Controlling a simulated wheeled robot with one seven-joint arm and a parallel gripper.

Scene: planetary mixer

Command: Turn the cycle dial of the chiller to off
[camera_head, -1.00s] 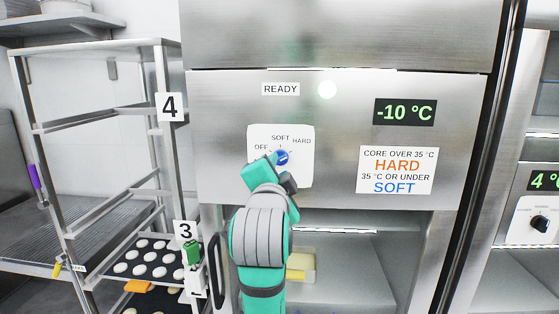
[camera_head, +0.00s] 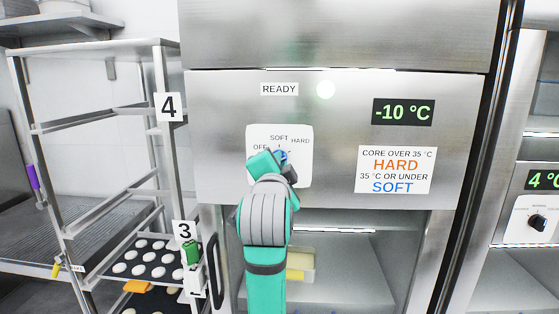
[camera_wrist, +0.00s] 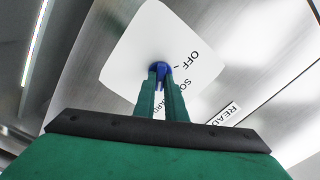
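The chiller's cycle dial is a small blue knob (camera_head: 283,155) on a white plate (camera_head: 304,172) marked OFF, SOFT and HARD. In the head view my gripper (camera_head: 277,160) is at the plate and hides part of the knob and of the OFF label. In the wrist view the dial (camera_wrist: 160,68) shows at the tips of my gripper (camera_wrist: 161,76). One finger is on each side of the knob, with a narrow gap between them. The pale pointer line between the fingers appears to face HARD. I cannot tell whether the fingers press on the knob.
The chiller panel shows READY beside a pale lamp (camera_head: 326,90), a -10 °C display (camera_head: 404,112) and a HARD/SOFT notice (camera_head: 395,170). A rack (camera_head: 160,75) with trays stands close on the left. Another cabinet with a black dial (camera_head: 538,223) is on the right.

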